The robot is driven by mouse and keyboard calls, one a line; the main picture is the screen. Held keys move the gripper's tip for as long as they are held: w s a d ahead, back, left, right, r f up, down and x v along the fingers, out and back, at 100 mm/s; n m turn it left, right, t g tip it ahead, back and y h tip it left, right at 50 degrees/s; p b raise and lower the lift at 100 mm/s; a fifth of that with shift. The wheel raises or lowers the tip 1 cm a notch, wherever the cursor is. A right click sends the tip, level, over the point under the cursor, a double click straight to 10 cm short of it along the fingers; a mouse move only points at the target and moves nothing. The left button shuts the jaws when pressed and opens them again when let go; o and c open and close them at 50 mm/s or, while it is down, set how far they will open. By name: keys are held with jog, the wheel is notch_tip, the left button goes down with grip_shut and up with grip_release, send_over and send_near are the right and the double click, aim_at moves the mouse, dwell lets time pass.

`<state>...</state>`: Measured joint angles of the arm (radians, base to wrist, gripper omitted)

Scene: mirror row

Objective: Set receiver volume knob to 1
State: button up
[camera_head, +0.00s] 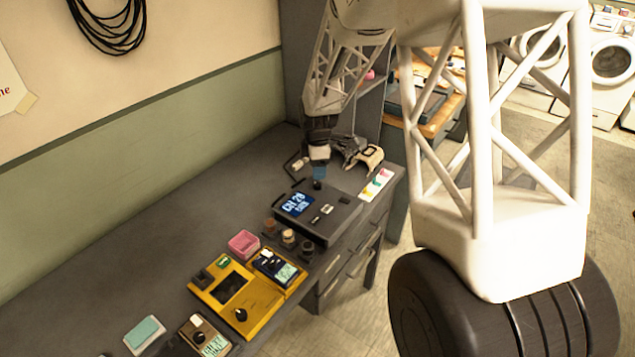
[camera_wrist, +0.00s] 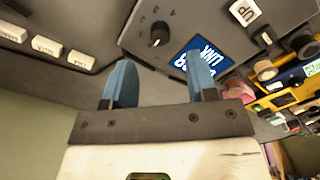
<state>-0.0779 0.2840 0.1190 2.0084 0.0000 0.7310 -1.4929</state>
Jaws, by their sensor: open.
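The receiver (camera_head: 338,222) is a dark box on the grey desk with a lit blue display (camera_head: 297,204). Its black round knob (camera_head: 317,185) is at the back corner of its top, beside the display. In the wrist view the knob (camera_wrist: 159,34) has a pale pointer mark and lies just beyond the fingertips, with the blue display (camera_wrist: 195,60) partly behind one finger. My gripper (camera_wrist: 160,62) is open, its two blue fingers apart with nothing between them. In the head view my gripper (camera_head: 320,171) is close to the knob; whether it touches cannot be told.
A yellow device (camera_head: 238,298) with its own black knob, a dark meter (camera_head: 277,268), a pink box (camera_head: 243,244) and several small jars stand left of the receiver. A card with coloured labels (camera_head: 377,185) lies to its right. The desk behind is mostly clear.

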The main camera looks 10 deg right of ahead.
aim_at(317, 184)
jog(key=shift+f, duration=3)
jog(key=shift+c, duration=0.3)
jog(key=c, duration=0.9)
jog(key=shift+o, duration=0.2)
jog(key=shift+m, duration=0.4)
jog(key=m, duration=0.8)
